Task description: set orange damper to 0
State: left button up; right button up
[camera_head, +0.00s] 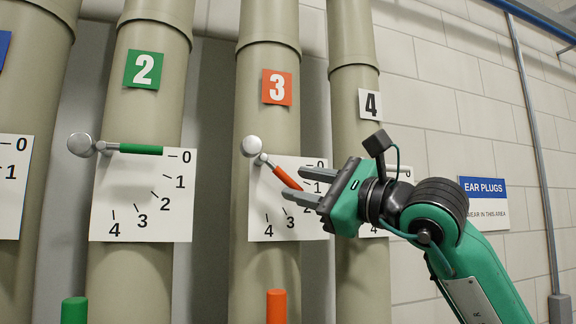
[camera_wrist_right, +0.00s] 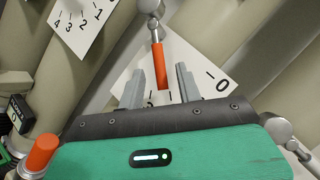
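The orange damper handle (camera_head: 285,177) is on pipe 3, tilted down to the right from its metal pivot (camera_head: 251,146). It points well below the 0 mark of its white dial plate (camera_head: 262,205); the exact mark is hidden by my gripper. My right gripper (camera_head: 292,182) is open at the handle's lower end. In the right wrist view the orange handle (camera_wrist_right: 161,66) reaches between the two grey fingers (camera_wrist_right: 162,82), with a gap on both sides. My left gripper is not in view.
Pipe 2 on the left has a green handle (camera_head: 140,149) level at 0. Pipe 4 (camera_head: 357,275) is behind my right gripper, its dial mostly covered. An orange post (camera_head: 276,306) and a green post (camera_head: 74,310) stand below. An ear plugs sign (camera_head: 484,203) hangs on the right wall.

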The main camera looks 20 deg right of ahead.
aim_at(293, 182)
jog(key=shift+p+x, duration=0.65)
jog(key=shift+x, duration=1.2)
grip_shut()
